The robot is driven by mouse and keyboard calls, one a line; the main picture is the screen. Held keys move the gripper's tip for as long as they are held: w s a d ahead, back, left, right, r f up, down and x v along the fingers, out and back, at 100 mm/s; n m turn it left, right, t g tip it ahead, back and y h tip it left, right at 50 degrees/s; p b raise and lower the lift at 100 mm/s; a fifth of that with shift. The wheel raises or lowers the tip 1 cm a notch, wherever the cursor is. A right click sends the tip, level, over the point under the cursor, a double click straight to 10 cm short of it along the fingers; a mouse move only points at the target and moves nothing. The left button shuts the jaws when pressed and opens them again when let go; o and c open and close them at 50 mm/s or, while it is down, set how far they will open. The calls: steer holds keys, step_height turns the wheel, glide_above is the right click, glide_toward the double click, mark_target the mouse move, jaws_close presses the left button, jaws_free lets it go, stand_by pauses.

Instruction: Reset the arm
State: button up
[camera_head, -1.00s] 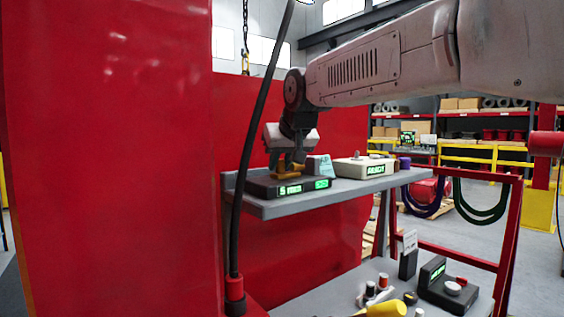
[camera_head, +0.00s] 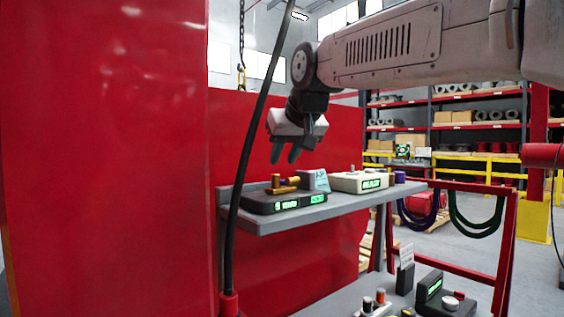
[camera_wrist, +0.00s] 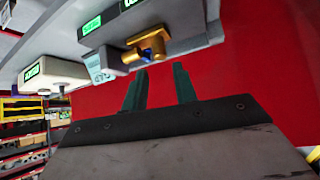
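My gripper (camera_head: 284,153) hangs above the shelf with its two fingers pointing down and apart, with nothing between them. In the wrist view my gripper (camera_wrist: 160,88) also shows two spread, empty fingers. Below it, a dark box (camera_head: 285,203) with green displays stands on the grey shelf (camera_head: 330,213). A brass valve (camera_head: 283,184) sits on top of this box, apart from the fingers. The valve also shows in the wrist view (camera_wrist: 150,42), close to the fingertips in the picture.
A white box (camera_head: 360,182) with a green display and a small light-blue card (camera_head: 316,180) stand on the shelf. A black cable (camera_head: 257,120) runs down in front of the red panel (camera_head: 230,130). A lower bench holds a dark device (camera_head: 440,297).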

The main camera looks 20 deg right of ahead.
stand_by(0.3)
steer(key=s+d+f+g, duration=0.2)
steer(key=s+f+g, duration=0.2)
steer(key=s+f, duration=1.1)
steer(key=s+d+f+g, duration=0.2)
steer(key=s+f+g, duration=0.1)
steer(key=s+f, duration=1.1)
steer(key=s, duration=0.3)
steer(key=shift+f+m+g, duration=0.3)
steer(key=shift+f+g, duration=0.05)
steer(key=shift+g, duration=0.05)
